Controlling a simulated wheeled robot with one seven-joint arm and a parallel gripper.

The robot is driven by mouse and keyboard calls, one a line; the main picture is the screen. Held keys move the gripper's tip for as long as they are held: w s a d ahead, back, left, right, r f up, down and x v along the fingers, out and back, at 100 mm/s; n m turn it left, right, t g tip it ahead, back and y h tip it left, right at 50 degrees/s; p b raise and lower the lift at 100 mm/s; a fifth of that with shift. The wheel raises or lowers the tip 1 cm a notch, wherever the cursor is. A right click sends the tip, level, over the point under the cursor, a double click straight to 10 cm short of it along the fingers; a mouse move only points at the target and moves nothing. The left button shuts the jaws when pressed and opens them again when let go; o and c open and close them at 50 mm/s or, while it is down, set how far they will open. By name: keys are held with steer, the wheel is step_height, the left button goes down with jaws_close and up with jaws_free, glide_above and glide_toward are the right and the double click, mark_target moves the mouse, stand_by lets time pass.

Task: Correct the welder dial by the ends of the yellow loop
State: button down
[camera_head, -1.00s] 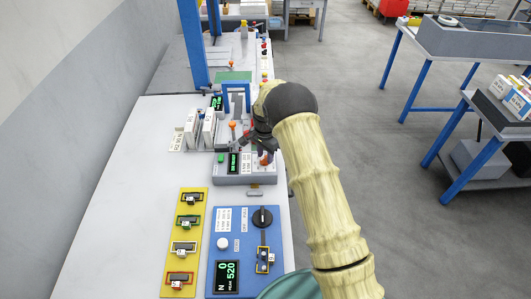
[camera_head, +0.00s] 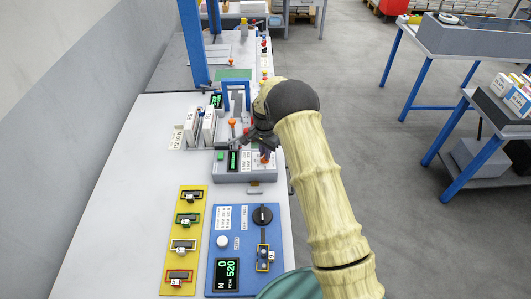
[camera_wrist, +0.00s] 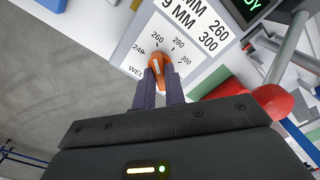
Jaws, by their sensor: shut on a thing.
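The welder (camera_head: 232,177) is a grey box with a green display and a printed card on the bench in the head view. Its orange dial knob (camera_wrist: 157,64) sits on a white scale (camera_wrist: 137,65) marked 240, 260, 280 and 300 in the wrist view. The white line on the knob points up, roughly toward 260; the exact setting is hard to read. My gripper (camera_wrist: 159,84) is shut on the knob, with a finger on each side. In the head view my gripper (camera_head: 263,142) partly covers the welder.
A red lever or knob (camera_wrist: 272,101) is close to my gripper's right. The bench's left side is clear.

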steer(key=n+b, duration=0.1)
steer(key=n, duration=0.2)
steer(key=shift+n, duration=0.4)
steer(key=shift+n+b, duration=0.7)
steer(key=shift+n, duration=1.3)
steer(key=c, duration=1.5)
jaws_free()
steer(key=shift+o, duration=0.2)
steer(key=shift+r, duration=0.1)
step_height(320, 180, up, 17)
steer(key=b, duration=0.2)
steer(key=shift+r+b, duration=0.15)
steer(key=shift+b, duration=0.25)
